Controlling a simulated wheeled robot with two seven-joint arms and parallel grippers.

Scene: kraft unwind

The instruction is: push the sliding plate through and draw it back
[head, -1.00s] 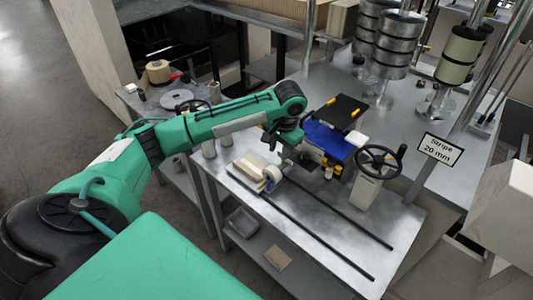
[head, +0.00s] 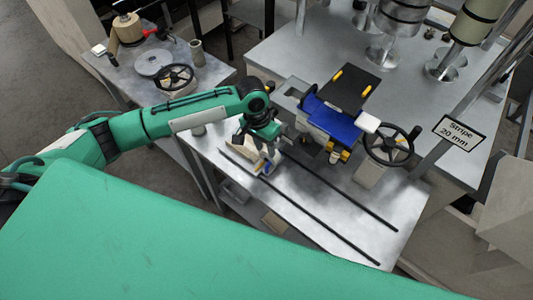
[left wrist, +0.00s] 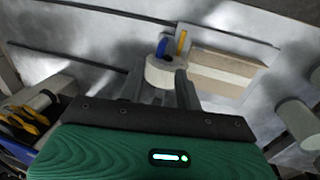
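A blue-topped machine head (head: 333,120) with a black plate (head: 348,87) bearing yellow strips stands on the metal table. A flat grey plate (head: 283,97) with an opening juts out at its left. I cannot tell for sure which part is the sliding plate. My left gripper (head: 264,160) points down over a small tray of items, left of and apart from the machine head. In the left wrist view its fingers (left wrist: 161,92) are spread, with a white roll (left wrist: 160,71) showing between and beyond their tips; contact is unclear. My right gripper is out of view.
Two dark rails (head: 340,190) run along the table (head: 330,215). A handwheel (head: 392,146) stands right of the machine. A side table (head: 120,75) holds another handwheel.

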